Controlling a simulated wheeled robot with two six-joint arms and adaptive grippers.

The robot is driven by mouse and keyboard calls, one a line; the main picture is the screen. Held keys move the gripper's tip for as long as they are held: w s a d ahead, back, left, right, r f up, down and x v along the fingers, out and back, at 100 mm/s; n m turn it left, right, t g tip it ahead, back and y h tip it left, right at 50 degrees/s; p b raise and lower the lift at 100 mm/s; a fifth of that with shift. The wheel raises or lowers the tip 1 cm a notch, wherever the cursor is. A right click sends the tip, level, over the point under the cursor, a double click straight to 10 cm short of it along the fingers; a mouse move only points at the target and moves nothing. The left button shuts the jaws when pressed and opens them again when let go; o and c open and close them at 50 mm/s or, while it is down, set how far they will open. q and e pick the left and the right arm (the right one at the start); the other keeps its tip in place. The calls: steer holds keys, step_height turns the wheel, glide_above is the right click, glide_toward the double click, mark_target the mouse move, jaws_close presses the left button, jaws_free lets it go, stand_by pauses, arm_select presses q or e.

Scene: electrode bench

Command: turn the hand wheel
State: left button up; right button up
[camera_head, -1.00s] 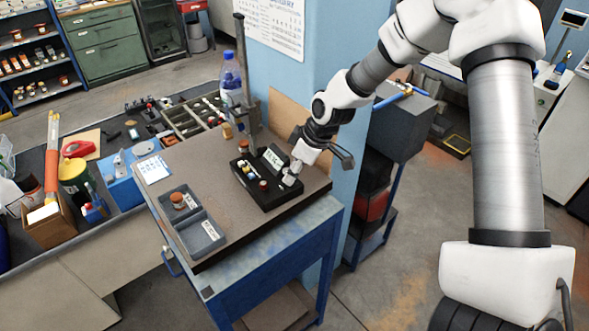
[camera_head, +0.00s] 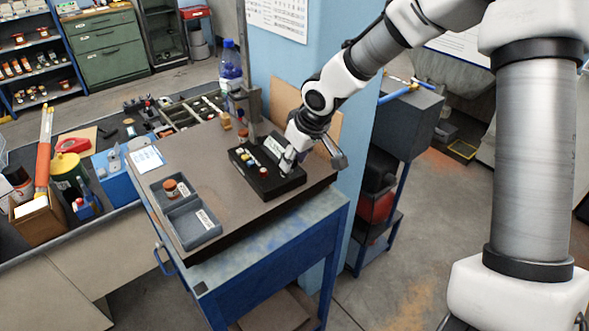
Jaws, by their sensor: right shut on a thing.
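A black control box (camera_head: 283,189) lies on the brown bench top (camera_head: 215,151), with small coloured knobs and a tilted label plate (camera_head: 275,147). My right gripper (camera_head: 288,164) reaches down from the upper right to the right end of this box. It is shut on a small part there, apparently the hand wheel, which the fingers and wrist hide almost fully. How far the wheel is turned cannot be seen. My left gripper is out of view.
A grey two-part tray (camera_head: 190,232) with a brown-red jar (camera_head: 170,187) is at the bench's front left. A dark post (camera_head: 249,70) stands behind the box, near a blue bottle (camera_head: 231,62). The bench top between tray and box is clear.

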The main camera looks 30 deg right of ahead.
steer(key=m+h+b, duration=0.1)
steer(key=m+b, duration=0.2)
steer(key=b, duration=0.2)
steer(key=m+h+b, duration=0.1)
steer(key=m+b, duration=0.2)
steer(key=b, duration=0.2)
steer(key=shift+w+a+f+h, duration=0.15)
steer(key=shift+w+h, duration=0.05)
steer(key=shift+h, duration=0.1)
steer(key=m+b, duration=0.1)
steer(key=m, duration=0.2)
steer(key=shift+w+a+g+h+b, duration=0.1)
steer(key=shift+g+h+b, duration=0.25)
steer(key=shift+g+h, duration=0.05)
steer(key=m, duration=0.2)
steer(key=shift+w+r+m+g+h+b, duration=0.1)
steer(key=shift+r+m+g+h+b, duration=0.1)
steer(key=shift+m+g+h+b, duration=0.2)
steer(key=m+g, duration=0.1)
steer(key=m, duration=0.2)
steer(key=shift+w+a+m+h, duration=0.1)
steer(key=shift+a+m+h, duration=0.05)
steer(key=shift+m+h, duration=0.2)
steer(key=m+g+p, duration=0.2)
steer(key=m, duration=0.2)
steer(key=shift+w, duration=0.2)
steer(key=shift+f+m+g+p, duration=0.15)
steer(key=shift+m+g+p, duration=0.35)
steer(key=shift+m, duration=0.85)
